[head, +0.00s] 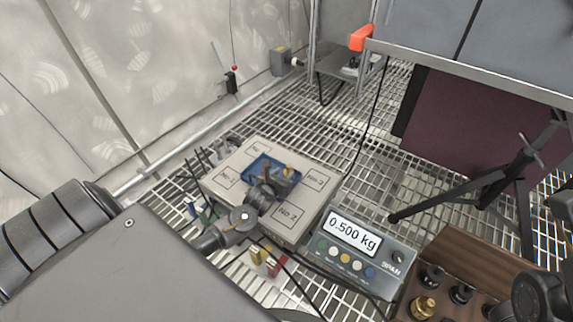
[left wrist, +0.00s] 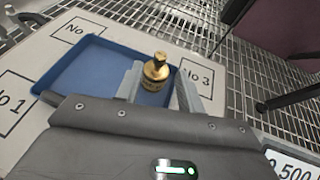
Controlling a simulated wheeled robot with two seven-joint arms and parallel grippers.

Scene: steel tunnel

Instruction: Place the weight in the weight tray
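A brass weight (left wrist: 156,72) stands upright at the right side of a blue tray (left wrist: 80,80) in the left wrist view. In the head view the blue tray (head: 252,176) lies on a pale platform, and the weight (head: 289,171) is partly hidden. My left gripper (head: 281,180) is over the tray. In the left wrist view its fingers (left wrist: 160,80) are on either side of the weight, with a gap on the right, so it looks open. A wooden box (head: 470,250) at the lower right holds several weights, one of them brass (head: 424,307). My right gripper is not identifiable.
The pale platform (head: 225,190) has numbered squares. A scale display (head: 355,245) reads 0.500 kg in front of it. Cables cross the grated floor (head: 360,170). A black tripod (head: 490,195) stands at the right, beneath a table edge (head: 480,75). A wall runs along the left.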

